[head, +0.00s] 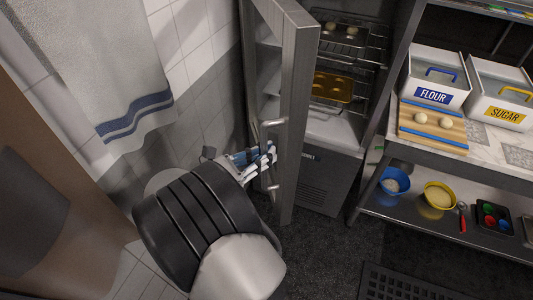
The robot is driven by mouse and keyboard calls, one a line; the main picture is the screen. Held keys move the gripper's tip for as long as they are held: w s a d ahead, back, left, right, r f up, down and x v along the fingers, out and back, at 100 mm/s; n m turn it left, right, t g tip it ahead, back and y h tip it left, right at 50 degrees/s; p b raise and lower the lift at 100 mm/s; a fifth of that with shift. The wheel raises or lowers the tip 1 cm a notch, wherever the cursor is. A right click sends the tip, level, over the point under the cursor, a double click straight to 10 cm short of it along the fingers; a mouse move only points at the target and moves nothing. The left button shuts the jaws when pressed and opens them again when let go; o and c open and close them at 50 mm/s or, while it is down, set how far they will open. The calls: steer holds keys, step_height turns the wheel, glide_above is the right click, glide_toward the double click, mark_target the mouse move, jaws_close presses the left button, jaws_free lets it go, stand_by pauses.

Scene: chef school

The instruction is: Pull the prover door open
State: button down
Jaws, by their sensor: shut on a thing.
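The prover door (298,75) is a tall steel-framed panel with a glass middle, seen in the head view swung part way open toward me. The prover (325,185) stands behind it, with wire racks inside holding dough balls and a golden muffin tin (333,88). The door's vertical bar handle (273,123) shows its upper and lower ends. My gripper (268,158) is shut on the handle's middle part, which its fingers partly hide. My dark arm comes up from the bottom of the view.
A steel table at right bears a flour bin (434,75), a sugar bin (500,92) and a board (432,137) with dough balls. Bowls stand on its lower shelf. A towel (100,60) hangs at left. Dark floor (325,250) is clear in front; a mat (410,283) lies at bottom right.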

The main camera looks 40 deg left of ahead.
mark_target(261, 128)
steer(key=c, duration=1.6)
jaws_free()
steer(key=shift+s+d, duration=0.1)
steer(key=shift+o, duration=0.2)
step_height(261, 128, up, 10)
